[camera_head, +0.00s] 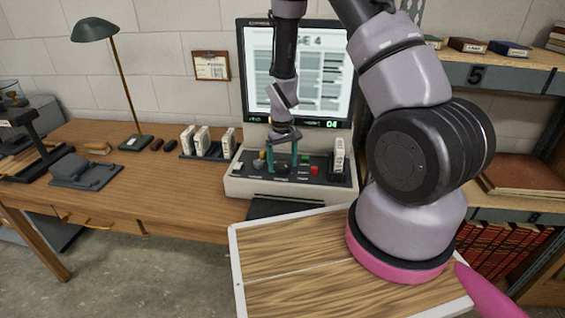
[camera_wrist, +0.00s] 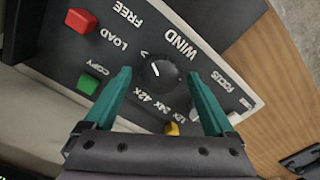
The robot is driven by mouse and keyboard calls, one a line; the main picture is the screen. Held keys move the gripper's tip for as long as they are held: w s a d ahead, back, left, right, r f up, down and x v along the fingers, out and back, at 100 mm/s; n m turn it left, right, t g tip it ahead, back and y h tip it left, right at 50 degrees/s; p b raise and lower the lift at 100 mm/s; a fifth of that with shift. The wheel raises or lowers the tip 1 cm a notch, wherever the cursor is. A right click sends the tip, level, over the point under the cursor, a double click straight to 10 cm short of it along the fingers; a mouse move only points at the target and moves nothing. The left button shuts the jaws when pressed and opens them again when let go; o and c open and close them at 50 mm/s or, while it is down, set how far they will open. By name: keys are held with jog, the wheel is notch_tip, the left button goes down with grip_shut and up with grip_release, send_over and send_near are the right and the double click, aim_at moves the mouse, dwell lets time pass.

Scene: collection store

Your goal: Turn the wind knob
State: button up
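The wind knob (camera_wrist: 160,73) is a round black knob with a white pointer line, beside the white word WIND on the dark control panel (camera_wrist: 215,25) of the reader. My gripper (camera_wrist: 157,76) has two teal fingers, one on each side of the knob in the wrist view. The fingers are open, and a gap shows between each finger and the knob. In the head view my gripper (camera_head: 283,158) points down at the panel, and its fingers largely hide the knob. The reader's screen (camera_head: 300,75) is lit and shows a page.
A red button (camera_wrist: 82,20), a green button (camera_wrist: 88,83) and a yellow knob (camera_wrist: 172,128) sit close around on the panel. A white box (camera_head: 339,157) stands at the panel's right. Several white boxes (camera_head: 202,140) stand on the table to the left, near a lamp (camera_head: 94,30).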

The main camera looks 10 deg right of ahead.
notch_tip(320, 180, up, 11)
dwell(0.6)
notch_tip(320, 180, up, 12)
jog(key=m+t+y, duration=0.1)
jog(key=m+t, duration=0.1)
send_over(282, 164)
jog(key=s+d, duration=0.2)
jog(key=s+d+r+m+t, duration=0.2)
jog(key=s+r, duration=0.7)
jog(key=r, duration=0.1)
jog(key=s+d+r+m+t+y, duration=0.1)
jog(key=s+r+m+t, duration=0.1)
jog(key=s+r, duration=0.7)
notch_tip(282, 164, up, 2)
jog(key=shift+d+r+t, duration=0.1)
jog(key=shift+d+t, duration=0.3)
jog(key=shift+t, duration=0.2)
